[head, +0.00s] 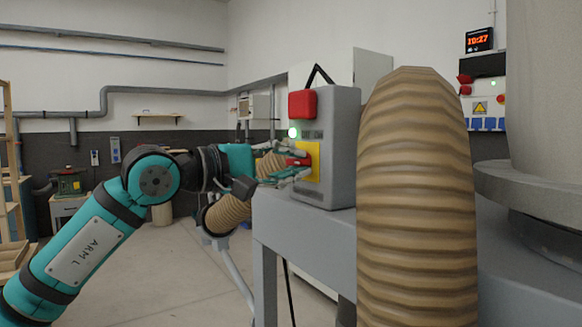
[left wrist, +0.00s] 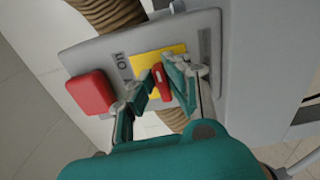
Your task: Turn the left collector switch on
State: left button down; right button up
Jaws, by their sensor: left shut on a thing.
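The collector switch is a grey box (head: 341,135) on a grey bench, with a yellow plate (head: 314,160) and a small red handle (head: 303,160) on its face. In the left wrist view the red handle (left wrist: 161,82) stands out from the yellow plate (left wrist: 147,61), between my fingertips. My left gripper (head: 296,163) reaches in from the left and is shut on the red handle; it also shows in the left wrist view (left wrist: 161,85). My right gripper is out of view.
A thick ribbed tan hose (head: 418,200) rises close to the right of the box. The grey bench (head: 285,217) lies under it. Another hose (head: 228,212) hangs behind my left gripper. Open floor (head: 170,270) lies at the lower left.

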pick_arm(q)
jog(key=shift+f+m, duration=0.1)
jog(key=shift+m, duration=0.3)
jog(key=c, duration=1.3)
grip_release()
jog(key=shift+c, duration=0.2)
jog(key=shift+a, duration=0.1)
jog(key=v, duration=1.2)
